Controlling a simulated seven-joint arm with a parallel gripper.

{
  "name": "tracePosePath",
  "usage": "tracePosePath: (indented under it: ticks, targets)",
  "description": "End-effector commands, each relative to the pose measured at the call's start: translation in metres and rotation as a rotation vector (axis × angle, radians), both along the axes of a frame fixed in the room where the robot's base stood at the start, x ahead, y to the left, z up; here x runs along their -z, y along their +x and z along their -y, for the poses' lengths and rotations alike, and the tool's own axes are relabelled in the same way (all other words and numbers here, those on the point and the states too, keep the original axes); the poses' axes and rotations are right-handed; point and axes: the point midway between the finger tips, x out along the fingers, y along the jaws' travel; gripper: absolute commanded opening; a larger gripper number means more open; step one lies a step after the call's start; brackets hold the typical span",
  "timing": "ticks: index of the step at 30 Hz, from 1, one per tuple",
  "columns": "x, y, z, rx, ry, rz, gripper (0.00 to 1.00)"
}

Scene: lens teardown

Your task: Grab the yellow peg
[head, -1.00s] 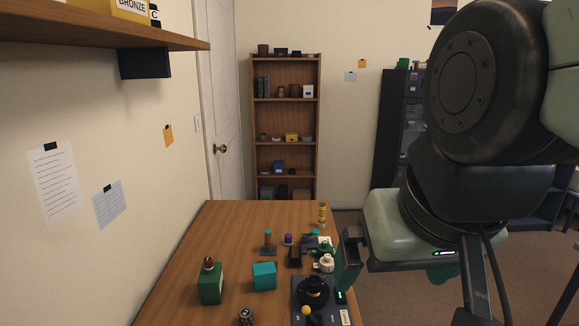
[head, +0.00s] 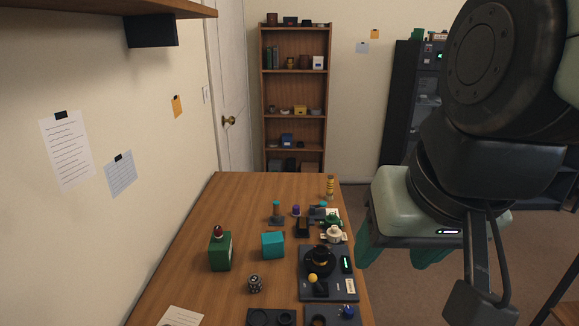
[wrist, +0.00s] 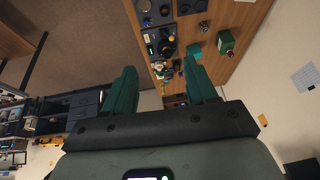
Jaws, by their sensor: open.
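A yellow round-headed piece (head: 313,278), which may be the yellow peg, sits on a dark base plate (head: 343,291) beside a black round part (head: 319,262) near the table's right edge. A slim yellow item (head: 330,186) stands at the table's far right corner. I cannot tell for certain which is the peg. My gripper (head: 397,262) hangs right of the table, apart from both. Its green fingers are spread and hold nothing in the wrist view (wrist: 160,68). A small yellow spot (wrist: 171,39) shows beyond them on the table.
Dark trays (head: 262,317) lie in front. The table's left side is mostly clear.

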Motion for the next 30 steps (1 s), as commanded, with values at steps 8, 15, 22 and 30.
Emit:
tracePosePath:
  ticks: [8, 15, 22, 30]
  targets:
    - [0.065, 0.021, -0.048, 0.109, 0.32, -0.417, 0.57]
    - [0.115, 0.045, -0.089, 0.289, 0.633, -0.735, 0.57]
    - [0.169, 0.077, -0.115, 0.544, 0.925, -0.966, 0.57]
    - [0.259, 0.11, -0.122, 0.942, 1.221, -1.117, 0.57]
